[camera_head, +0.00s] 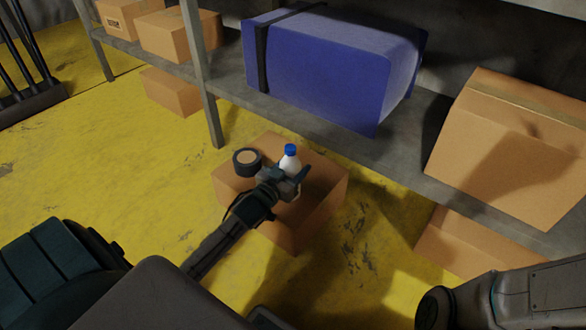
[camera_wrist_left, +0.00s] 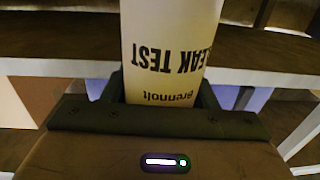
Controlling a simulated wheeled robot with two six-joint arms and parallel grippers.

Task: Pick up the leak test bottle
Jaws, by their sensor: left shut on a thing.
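The leak test bottle (camera_head: 290,161) is white with a blue cap and stands upright above a cardboard box in the head view. My left gripper (camera_head: 291,181) is shut on it, around its body. In the left wrist view the bottle (camera_wrist_left: 165,50) fills the space between the fingers, with "LEAK TEST" printed upside down on its pale side. Its base is hidden by the gripper, so I cannot tell whether it touches the box. Part of my right arm (camera_head: 520,300) shows at the lower right of the head view; its fingertips are not seen.
The cardboard box (camera_head: 318,217) stands on the yellow floor, with a dark tape roll (camera_head: 246,161) on its left part. Behind is a grey metal shelf (camera_head: 228,83) bearing a large blue block (camera_head: 325,75) and cardboard boxes (camera_head: 515,145). Open floor (camera_head: 130,150) lies to the left.

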